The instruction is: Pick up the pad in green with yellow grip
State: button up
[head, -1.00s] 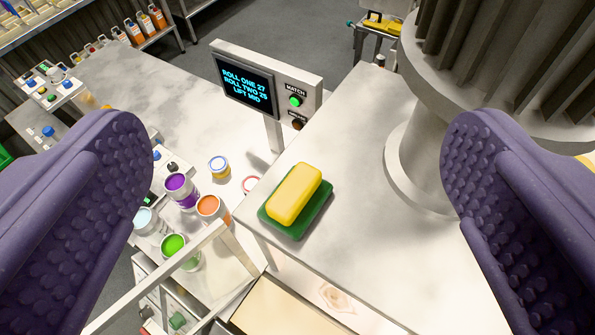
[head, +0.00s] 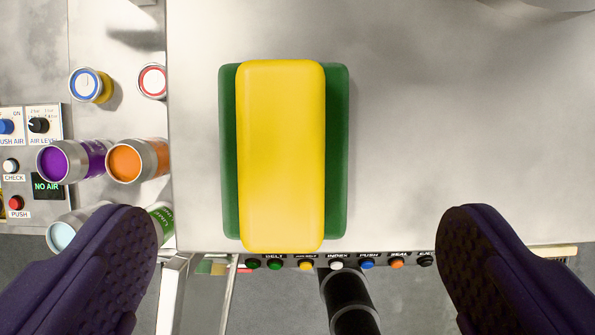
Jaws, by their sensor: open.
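The pad has a green base (head: 338,150) and a yellow grip (head: 280,155) on top. It lies flat on the grey metal table top (head: 440,120), near its front edge, with its long side running up and down in the head view. My gripper (head: 297,265) is open and empty. Its two purple padded fingers show at the lower left and lower right, well apart. The pad lies between and beyond them in the picture, and neither finger appears to touch it.
Left of the table edge stand open cans with purple (head: 53,163) and orange (head: 125,163) contents, and others. A control box (head: 30,150) is at far left. A button row (head: 335,263) runs below the front edge. The table right of the pad is clear.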

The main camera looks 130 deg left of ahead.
aim_at(280, 175)
jog(key=x, duration=0.6)
jog(key=shift+w+f+b, duration=0.2)
jog(key=shift+w+b, duration=0.15)
jog(key=shift+w, duration=0.15)
jog(key=shift+s, duration=0.1)
jog(key=c, duration=1.2)
jog(key=shift+c, duration=0.2)
jog(key=shift+r, duration=0.15)
